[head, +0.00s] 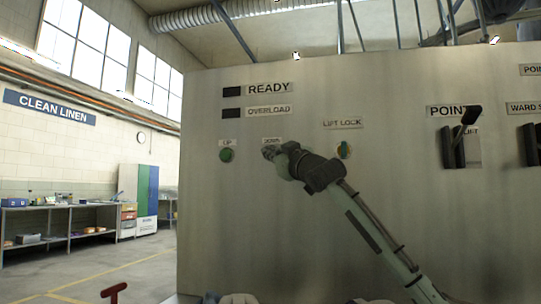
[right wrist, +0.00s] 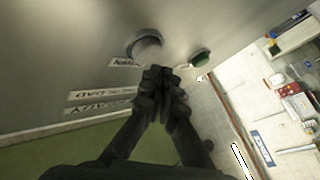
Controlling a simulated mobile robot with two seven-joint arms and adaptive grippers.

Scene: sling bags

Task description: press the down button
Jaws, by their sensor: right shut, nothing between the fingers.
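The down button is a round grey button (right wrist: 146,46) on the metal panel, seen in the right wrist view beside its label. In the head view its label (head: 272,140) shows just above my right gripper (head: 270,152), which hides the button. My right gripper is shut and empty, with its fingertips (right wrist: 158,74) close to the button's edge in the wrist view. I cannot tell whether they touch it. The green UP button (head: 226,155) is left of the gripper; it also shows in the wrist view (right wrist: 201,59). My left gripper is not in view.
The metal panel (head: 300,90) also carries READY and OVERLOAD plates, a LIFT LOCK knob (head: 344,151) and a lever (head: 467,120) at the right. A red handle (head: 114,292) stands at the bottom left. Open floor and shelves lie far left.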

